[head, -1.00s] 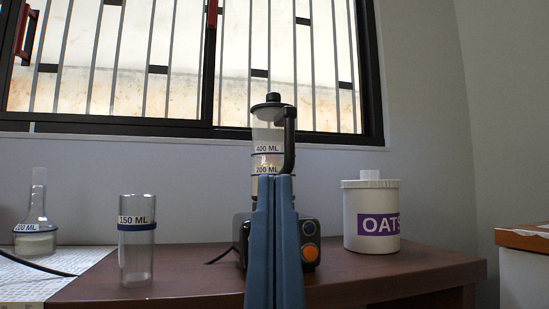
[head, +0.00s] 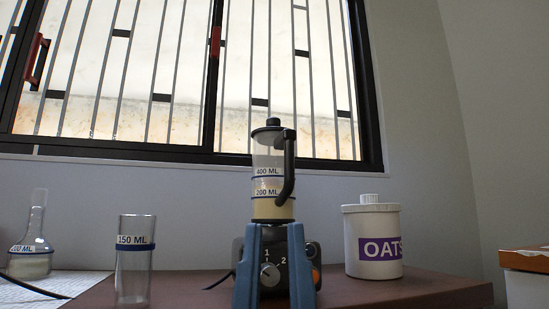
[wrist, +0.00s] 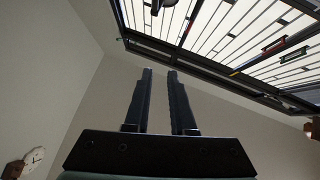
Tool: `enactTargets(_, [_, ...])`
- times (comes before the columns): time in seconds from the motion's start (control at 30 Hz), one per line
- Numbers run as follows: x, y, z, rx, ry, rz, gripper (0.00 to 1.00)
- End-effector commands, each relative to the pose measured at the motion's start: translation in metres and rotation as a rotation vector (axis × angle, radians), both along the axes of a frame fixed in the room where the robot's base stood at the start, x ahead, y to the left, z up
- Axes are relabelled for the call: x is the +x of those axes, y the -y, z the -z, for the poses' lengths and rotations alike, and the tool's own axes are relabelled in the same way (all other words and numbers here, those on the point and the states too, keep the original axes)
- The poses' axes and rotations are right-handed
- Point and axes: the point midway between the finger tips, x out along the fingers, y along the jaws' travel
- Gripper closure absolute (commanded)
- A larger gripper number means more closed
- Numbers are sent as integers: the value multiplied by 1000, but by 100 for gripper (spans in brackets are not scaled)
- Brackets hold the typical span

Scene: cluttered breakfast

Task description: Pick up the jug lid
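The jug lid (head: 273,123) is a dark cap with a knob, seated on top of the clear blender jug (head: 267,176). The jug stands upright on its base (head: 268,262), has a dark handle on the right, and is marked 400 ML and 200 ML, with pale contents in the lower part.
A clear 150 ML glass (head: 135,262) stands to the left and a white OATS canister (head: 372,222) to the right on the brown table (head: 405,292). A flask (head: 31,255) is at far left. The barred window (head: 150,75) is behind.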

Motion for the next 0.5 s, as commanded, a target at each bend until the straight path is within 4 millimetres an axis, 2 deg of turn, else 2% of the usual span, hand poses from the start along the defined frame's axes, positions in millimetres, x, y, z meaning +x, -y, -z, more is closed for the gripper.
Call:
enactTargets(0.03, [7,-2,-11,-20,-16,21,66])
enactTargets(0.23, [56,-10,-46,-203,-151,206,30])
enactTargets(0.5, [125,-26,-80,-573,-365,484,30])
